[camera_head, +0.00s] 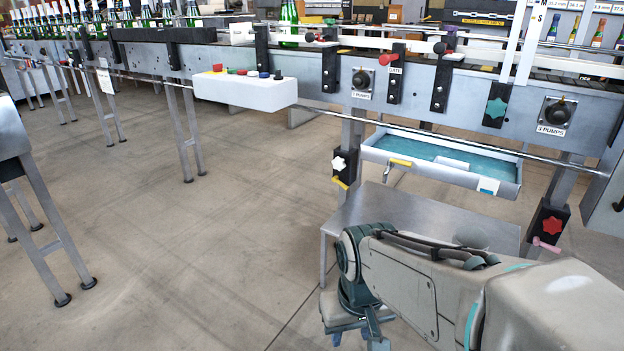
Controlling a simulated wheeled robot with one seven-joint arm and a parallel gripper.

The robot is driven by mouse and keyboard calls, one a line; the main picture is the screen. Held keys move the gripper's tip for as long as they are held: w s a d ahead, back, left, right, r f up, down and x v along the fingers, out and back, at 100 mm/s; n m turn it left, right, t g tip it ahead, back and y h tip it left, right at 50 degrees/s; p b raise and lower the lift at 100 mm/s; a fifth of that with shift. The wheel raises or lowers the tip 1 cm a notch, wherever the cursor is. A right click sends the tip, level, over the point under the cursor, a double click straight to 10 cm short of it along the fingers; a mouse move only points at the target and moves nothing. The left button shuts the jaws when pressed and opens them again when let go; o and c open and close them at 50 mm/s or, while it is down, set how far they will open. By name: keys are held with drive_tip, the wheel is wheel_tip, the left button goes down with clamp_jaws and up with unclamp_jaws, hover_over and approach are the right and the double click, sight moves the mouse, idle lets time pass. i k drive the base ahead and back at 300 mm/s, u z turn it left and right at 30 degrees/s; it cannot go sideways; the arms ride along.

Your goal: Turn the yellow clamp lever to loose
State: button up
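A small yellow lever (340,183) sticks out at the bottom of a black clamp block (345,172) on a conveyor leg, under a white star knob (338,163). A second yellow handle (400,162) sits on a tap at the front of the blue-lined tray. My arm reaches in from the lower right. My gripper (362,338) points down at the bottom edge, in front of the grey low table and well below the clamp lever. It touches neither yellow handle. Its fingertips are cut off by the frame, so its opening is unclear.
A grey low table (352,214) stands below the tray (515,184). A black clamp with a red star knob (551,226) and pink lever (546,244) is at right. A white button box (245,93) juts from the conveyor. The floor at left centre is clear.

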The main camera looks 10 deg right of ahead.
sight(335, 178)
drive_tip(key=u, duration=0.25)
drive_tip(key=i, duration=1.7)
drive_tip(key=z, duration=0.6)
